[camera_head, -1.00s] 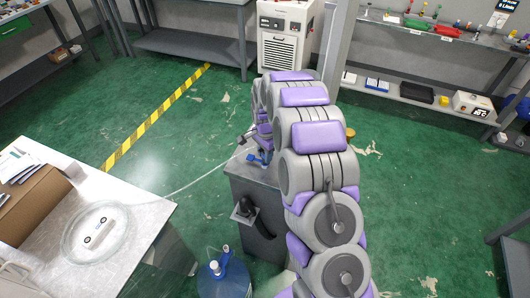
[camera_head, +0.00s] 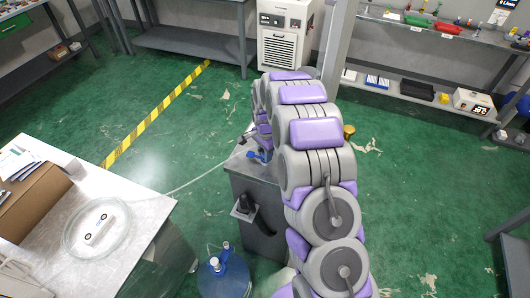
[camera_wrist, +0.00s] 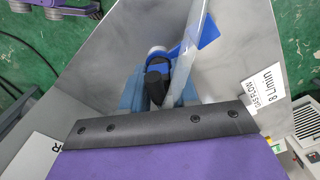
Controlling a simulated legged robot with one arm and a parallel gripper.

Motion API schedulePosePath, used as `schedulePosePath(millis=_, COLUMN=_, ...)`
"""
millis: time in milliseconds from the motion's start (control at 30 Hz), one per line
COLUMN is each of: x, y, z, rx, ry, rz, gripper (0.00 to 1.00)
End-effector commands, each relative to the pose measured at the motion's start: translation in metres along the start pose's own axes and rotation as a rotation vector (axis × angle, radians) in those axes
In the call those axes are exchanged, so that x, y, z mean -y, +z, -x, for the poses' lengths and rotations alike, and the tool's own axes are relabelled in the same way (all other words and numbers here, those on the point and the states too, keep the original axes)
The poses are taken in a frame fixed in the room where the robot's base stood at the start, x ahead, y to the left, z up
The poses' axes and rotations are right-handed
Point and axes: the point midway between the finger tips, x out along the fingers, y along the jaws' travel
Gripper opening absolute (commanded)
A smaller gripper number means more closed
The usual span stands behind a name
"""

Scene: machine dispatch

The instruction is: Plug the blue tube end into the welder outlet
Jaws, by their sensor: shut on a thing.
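The wrist view shows my gripper (camera_wrist: 160,118) as a purple jaw with a black, bolted edge. It is shut on what seems to be the blue tube end, mostly hidden by the jaw. Beyond the edge are a blue fitting (camera_wrist: 208,31), a pale tube-like strip (camera_wrist: 185,60) and a black connector (camera_wrist: 157,78) with a white ring, inside a grey recess. I cannot tell which part is the outlet, or whether the tube end touches it.
A thin clear tube (camera_head: 195,183) runs from the cabinet to the metal table (camera_head: 150,225) at left. A blue water jug (camera_head: 224,275) stands by the cabinet. A white machine (camera_head: 285,40) stands behind. Green floor is open at right.

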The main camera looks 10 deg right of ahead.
Motion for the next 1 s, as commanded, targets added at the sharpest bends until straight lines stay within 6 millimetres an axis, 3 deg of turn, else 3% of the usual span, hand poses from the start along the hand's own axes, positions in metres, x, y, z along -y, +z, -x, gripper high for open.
schedulePosePath(millis=1000, x=-0.0017, y=0.0009, z=-0.0111, rx=0.005, ry=0.010, rz=0.000, gripper=0.00)
